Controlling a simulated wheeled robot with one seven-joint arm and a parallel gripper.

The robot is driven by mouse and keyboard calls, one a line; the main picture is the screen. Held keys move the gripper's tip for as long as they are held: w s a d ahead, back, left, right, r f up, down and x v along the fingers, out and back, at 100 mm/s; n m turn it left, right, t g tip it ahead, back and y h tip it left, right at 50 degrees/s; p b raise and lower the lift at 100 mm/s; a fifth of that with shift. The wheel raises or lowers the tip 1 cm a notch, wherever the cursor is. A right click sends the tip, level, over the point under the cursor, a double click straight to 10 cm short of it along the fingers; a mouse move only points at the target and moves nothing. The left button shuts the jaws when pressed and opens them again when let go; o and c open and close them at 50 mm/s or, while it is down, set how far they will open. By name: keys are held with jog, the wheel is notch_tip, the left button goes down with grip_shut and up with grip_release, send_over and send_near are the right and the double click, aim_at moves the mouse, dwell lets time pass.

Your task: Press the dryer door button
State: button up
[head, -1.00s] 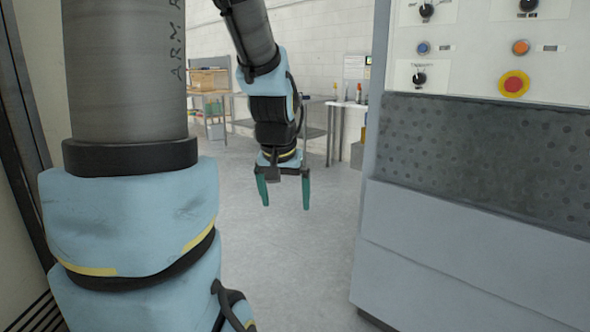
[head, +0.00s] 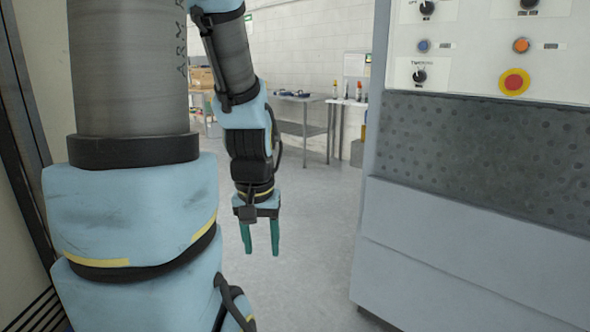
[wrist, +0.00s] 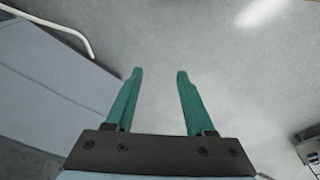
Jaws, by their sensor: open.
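A machine's control panel (head: 487,48) stands at the right in the head view. It carries a blue button (head: 424,46), an orange button (head: 521,45), a red button on a yellow ring (head: 514,82) and black knobs (head: 419,76). I cannot tell which one is the dryer door button; the labels are too small to read. My gripper (head: 261,250) hangs pointing down, left of the machine and well below the panel. Its green fingers are apart and empty. In the wrist view the fingers (wrist: 158,75) show only grey floor between them.
The machine's grey lower body (head: 460,250) fills the right side. Open floor (head: 310,260) lies around my gripper. Metal tables (head: 300,98) stand at the back wall. In the wrist view a pale box-like surface (wrist: 50,80) and a white curved tube (wrist: 60,25) are at left.

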grip_shut()
dwell(1.1)
